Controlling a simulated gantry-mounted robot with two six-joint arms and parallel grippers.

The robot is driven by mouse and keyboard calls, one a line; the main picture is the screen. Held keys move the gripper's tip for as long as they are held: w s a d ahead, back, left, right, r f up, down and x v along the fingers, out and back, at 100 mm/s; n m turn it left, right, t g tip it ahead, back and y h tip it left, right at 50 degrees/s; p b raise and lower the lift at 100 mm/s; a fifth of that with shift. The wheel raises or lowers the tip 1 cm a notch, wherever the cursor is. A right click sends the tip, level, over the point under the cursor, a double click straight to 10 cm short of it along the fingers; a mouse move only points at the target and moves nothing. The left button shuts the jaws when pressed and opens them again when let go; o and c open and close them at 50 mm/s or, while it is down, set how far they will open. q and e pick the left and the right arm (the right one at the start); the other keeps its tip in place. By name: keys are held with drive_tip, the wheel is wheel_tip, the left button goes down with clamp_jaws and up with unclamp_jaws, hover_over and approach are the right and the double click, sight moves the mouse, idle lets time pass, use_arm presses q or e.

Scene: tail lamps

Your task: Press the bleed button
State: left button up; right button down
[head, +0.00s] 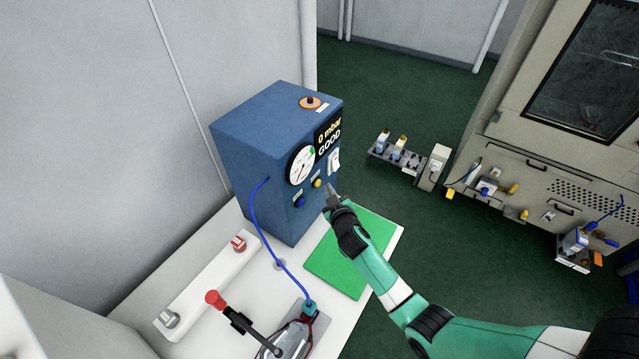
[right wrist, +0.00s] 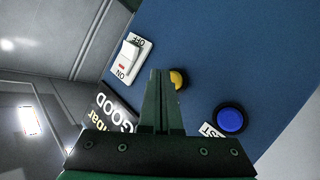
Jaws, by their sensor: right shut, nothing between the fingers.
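A blue test box (head: 235,150) stands on the white bench, with a yellow button (head: 318,183) and a blue button (head: 300,202) low on its front. In the right wrist view the yellow button (right wrist: 179,79) is partly hidden behind my fingers, and the blue button (right wrist: 230,120) is clear, by a label ending in "ST". I cannot read the yellow button's label. My right gripper (head: 331,188) is shut and empty, its tips just right of the yellow button in the head view. The wrist view shows the fingertips (right wrist: 160,75) beside it; I cannot tell whether they touch. My left gripper is out of view.
The box carries a round gauge (head: 300,164), a display (head: 329,137) reading "0 mbar GOOD", and a white rocker switch (head: 334,160). A blue hose (head: 262,235) runs down to a lamp fixture (head: 295,335) with a red-handled clamp (head: 216,300). A green mat (head: 340,265) lies below my arm.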

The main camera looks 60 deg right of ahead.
drive_tip(key=s+p, duration=0.2)
drive_tip(key=s, duration=0.3)
drive_tip(key=shift+p, duration=0.4)
idle(0.7)
